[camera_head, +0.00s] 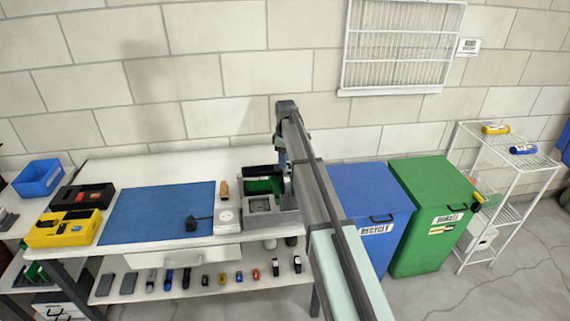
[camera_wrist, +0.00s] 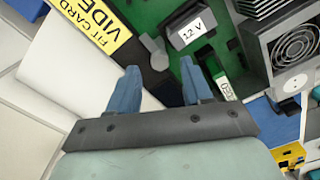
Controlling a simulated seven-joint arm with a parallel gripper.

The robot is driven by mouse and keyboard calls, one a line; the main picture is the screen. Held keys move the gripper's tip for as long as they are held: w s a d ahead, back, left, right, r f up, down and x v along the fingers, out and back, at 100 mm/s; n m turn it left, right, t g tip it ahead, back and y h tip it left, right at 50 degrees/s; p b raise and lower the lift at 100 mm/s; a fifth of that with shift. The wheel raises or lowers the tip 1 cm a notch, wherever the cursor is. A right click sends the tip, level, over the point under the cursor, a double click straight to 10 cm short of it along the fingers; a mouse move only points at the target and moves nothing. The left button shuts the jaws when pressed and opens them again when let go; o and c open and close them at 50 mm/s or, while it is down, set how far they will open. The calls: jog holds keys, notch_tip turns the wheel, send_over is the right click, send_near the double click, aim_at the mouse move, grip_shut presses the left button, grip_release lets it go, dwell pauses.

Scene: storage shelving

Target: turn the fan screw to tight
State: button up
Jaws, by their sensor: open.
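The fan (camera_wrist: 295,48) sits in a grey finned block on a green circuit board (camera_wrist: 222,35), at the upper right of the wrist view. I cannot make out which part is the fan screw. My gripper (camera_wrist: 160,82) shows its two blue fingers apart with nothing held between them. It is left of the fan, close to a small grey rounded part (camera_wrist: 154,50) and a box labelled 12 V (camera_wrist: 191,28). In the head view my gripper (camera_head: 281,160) is over the dark case with green inside (camera_head: 258,186), and my arm hides its right part.
A yellow VIDEO card label (camera_wrist: 90,28) lies left of the fingers. On the bench are a blue mat (camera_head: 150,212), a white device (camera_head: 228,215) and a yellow box (camera_head: 62,230). Blue (camera_head: 370,190) and green (camera_head: 435,185) bins stand to the right.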

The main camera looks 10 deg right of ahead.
jog(key=shift+f, duration=1.15)
grip_shut()
